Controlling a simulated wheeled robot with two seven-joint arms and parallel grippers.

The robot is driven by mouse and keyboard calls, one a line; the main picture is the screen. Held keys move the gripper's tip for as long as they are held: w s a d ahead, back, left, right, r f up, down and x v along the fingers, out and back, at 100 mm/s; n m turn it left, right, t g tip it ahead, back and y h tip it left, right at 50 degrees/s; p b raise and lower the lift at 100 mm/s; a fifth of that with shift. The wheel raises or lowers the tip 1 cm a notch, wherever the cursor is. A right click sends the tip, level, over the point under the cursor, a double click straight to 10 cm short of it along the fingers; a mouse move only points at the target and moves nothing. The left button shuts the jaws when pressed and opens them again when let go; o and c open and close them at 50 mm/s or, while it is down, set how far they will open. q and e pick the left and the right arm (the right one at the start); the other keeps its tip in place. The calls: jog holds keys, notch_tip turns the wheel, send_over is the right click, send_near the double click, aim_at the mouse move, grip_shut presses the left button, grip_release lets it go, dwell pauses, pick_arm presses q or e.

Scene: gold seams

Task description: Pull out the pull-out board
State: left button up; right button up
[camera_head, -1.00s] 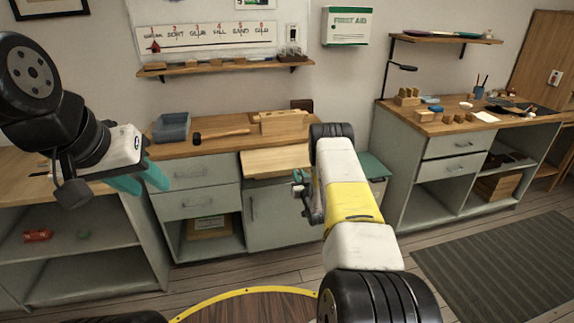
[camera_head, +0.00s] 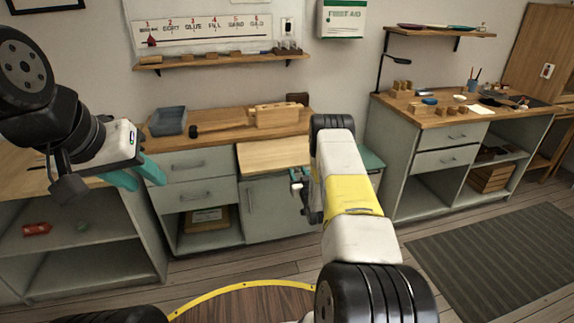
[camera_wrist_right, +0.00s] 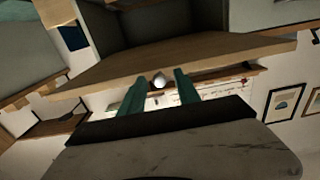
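The pull-out board (camera_head: 275,156) is a light wooden board sticking out below the worktop edge, above the cabinet door. My right gripper (camera_head: 297,178) is at the board's front edge. In the right wrist view the board (camera_wrist_right: 185,58) spans the frame, with a small round pale knob (camera_wrist_right: 159,80) at its edge. The teal fingers of my right gripper (camera_wrist_right: 161,78) stand on either side of the knob, with gaps showing; contact is not visible. My left gripper (camera_head: 137,174) is open and empty, left of the drawers.
The worktop (camera_head: 222,137) carries a grey bin (camera_head: 167,121), a mallet (camera_head: 222,127) and a wooden block (camera_head: 276,115). A second bench (camera_head: 440,118) stands at the right. Open floor with a striped mat (camera_head: 487,250) lies in front of it.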

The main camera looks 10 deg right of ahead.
jog(key=s, duration=0.7)
jog(key=shift+s+d, duration=0.15)
jog(key=shift+s, duration=0.25)
